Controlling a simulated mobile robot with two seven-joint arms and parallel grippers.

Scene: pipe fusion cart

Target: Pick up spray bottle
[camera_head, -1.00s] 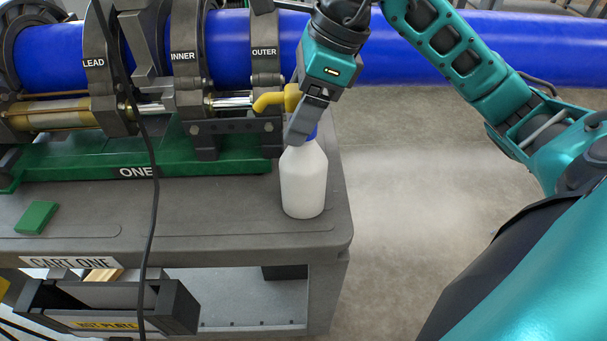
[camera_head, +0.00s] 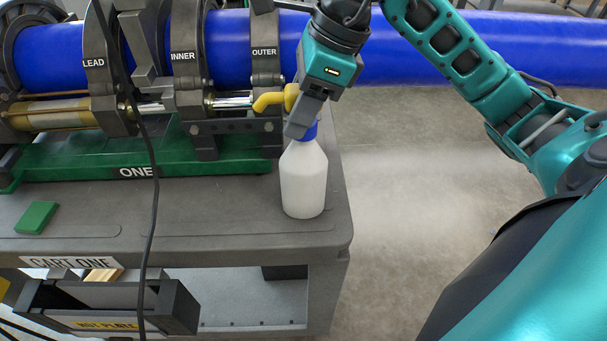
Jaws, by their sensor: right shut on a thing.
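The spray bottle (camera_head: 303,182) has a white body, a blue collar and a yellow spray head. It stands upright on the right end of the grey cart top (camera_head: 215,215). My right gripper (camera_head: 301,122) comes down from above and is shut on the bottle's neck, just below the yellow head. The fingers hide part of the neck and head. The bottle's base appears to rest on the cart top. My left gripper is not in view.
The pipe fusion machine with its green base (camera_head: 225,182) and clamps stands just behind and left of the bottle. A blue pipe (camera_head: 430,55) runs across the back. A green block (camera_head: 36,217) lies at left. A black cable (camera_head: 154,190) hangs in front.

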